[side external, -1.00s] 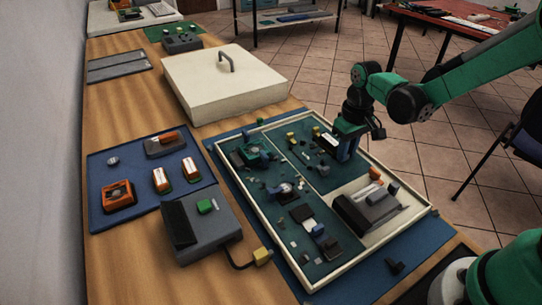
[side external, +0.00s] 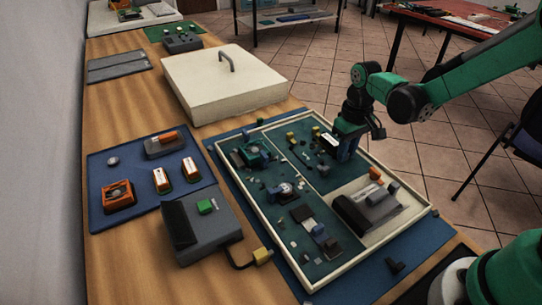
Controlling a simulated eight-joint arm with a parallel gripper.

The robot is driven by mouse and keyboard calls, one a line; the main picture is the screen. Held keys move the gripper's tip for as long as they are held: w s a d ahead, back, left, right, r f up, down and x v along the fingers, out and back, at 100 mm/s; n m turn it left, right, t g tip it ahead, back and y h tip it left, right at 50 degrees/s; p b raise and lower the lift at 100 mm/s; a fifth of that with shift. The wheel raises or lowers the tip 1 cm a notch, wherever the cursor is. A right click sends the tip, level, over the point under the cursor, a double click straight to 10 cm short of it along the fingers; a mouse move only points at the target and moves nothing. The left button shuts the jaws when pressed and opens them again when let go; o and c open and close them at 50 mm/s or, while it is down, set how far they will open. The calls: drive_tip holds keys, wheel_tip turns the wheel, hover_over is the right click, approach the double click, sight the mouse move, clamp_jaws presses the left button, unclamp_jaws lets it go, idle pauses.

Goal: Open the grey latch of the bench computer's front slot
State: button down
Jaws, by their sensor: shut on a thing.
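The bench computer (side external: 252,211) is an open, shallow cream-walled case with dark green boards inside. My gripper (side external: 343,158) points down at the far right part of the case, low over the board. Its blue fingers are closed together there. What they grip is hidden by the fingers and too small to make out; its place fits the grey latch of a slot. A small white-topped part (side external: 328,140) sits just left of the fingers. The grey latch itself cannot be told apart in this view.
A cream lid with a handle (side external: 225,85) lies behind the case. A blue tray (side external: 104,168) with orange and grey parts and a grey box (side external: 205,235) with a cable stand at left. A dark grey block (side external: 362,212) sits in the case's near right.

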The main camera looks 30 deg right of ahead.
sight(350, 164)
idle(0.4)
drive_tip(key=shift+s, duration=0.85)
drive_tip(key=c, duration=0.7)
unclamp_jaws()
drive_tip(key=shift+r, duration=2.8)
